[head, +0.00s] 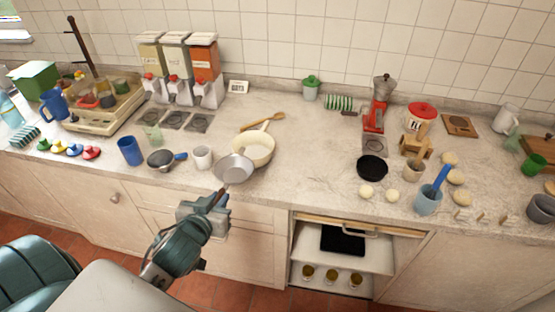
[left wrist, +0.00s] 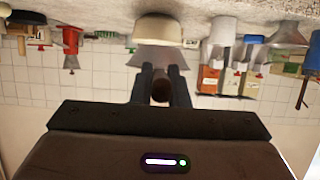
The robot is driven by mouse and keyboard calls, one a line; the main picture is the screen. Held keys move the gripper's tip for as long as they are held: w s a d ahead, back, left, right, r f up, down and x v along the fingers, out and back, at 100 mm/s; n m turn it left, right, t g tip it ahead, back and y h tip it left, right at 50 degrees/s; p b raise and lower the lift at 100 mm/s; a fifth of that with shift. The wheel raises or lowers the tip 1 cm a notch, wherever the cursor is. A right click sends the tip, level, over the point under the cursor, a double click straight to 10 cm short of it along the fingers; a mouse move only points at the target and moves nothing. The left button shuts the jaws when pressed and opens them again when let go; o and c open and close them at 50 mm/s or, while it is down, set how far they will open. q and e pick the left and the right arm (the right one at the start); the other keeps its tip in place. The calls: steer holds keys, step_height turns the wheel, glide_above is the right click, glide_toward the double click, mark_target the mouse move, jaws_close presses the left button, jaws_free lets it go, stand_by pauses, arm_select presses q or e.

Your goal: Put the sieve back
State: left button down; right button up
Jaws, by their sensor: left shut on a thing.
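The sieve (head: 233,168) has a round grey bowl and a brown handle. It hangs just in front of the cream bowl (head: 256,149), overlapping the bowl's near side in the head view. My left gripper (head: 216,202) is shut on the handle, below and in front of the counter edge. In the left wrist view the handle sits between the two dark fingers (left wrist: 165,90), with the grey sieve (left wrist: 165,58) beyond them and the cream bowl (left wrist: 158,28) behind. I cannot tell whether the sieve touches the bowl. My right gripper is not in view.
A white cup (head: 202,157), a small dark pan (head: 161,159) and a blue cup (head: 130,150) stand left of the bowl. A wooden spoon (head: 262,122) lies behind it. The counter (head: 310,150) is clear to its right. An open compartment (head: 310,258) holds several jars.

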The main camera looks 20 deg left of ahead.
arm_select(q)
steer(key=w+d+f+m+h+p, duration=0.2)
steer(key=w+d+h, duration=0.1)
steer(key=d, duration=0.4)
steer(key=w+d+f+m+h+p, duration=0.1)
steer(key=w+d+m+h+p, duration=0.15)
steer(key=d, duration=0.55)
steer(key=shift+y, duration=0.25)
steer(key=w+a+b, duration=0.2)
steer(key=w, duration=0.3)
steer(key=w+a+f+b, duration=0.1)
steer(key=w+b, duration=0.1)
steer(key=w, duration=0.3)
steer(key=w+a+b, duration=0.2)
steer(key=w, duration=0.3)
steer(key=shift+a+f, duration=0.35)
steer(key=shift+f, duration=0.05)
step_height(320, 180, down, 4)
steer(key=b, duration=0.4)
steer(key=shift+r, duration=0.35)
steer(key=c, duration=1.4)
jaws_free()
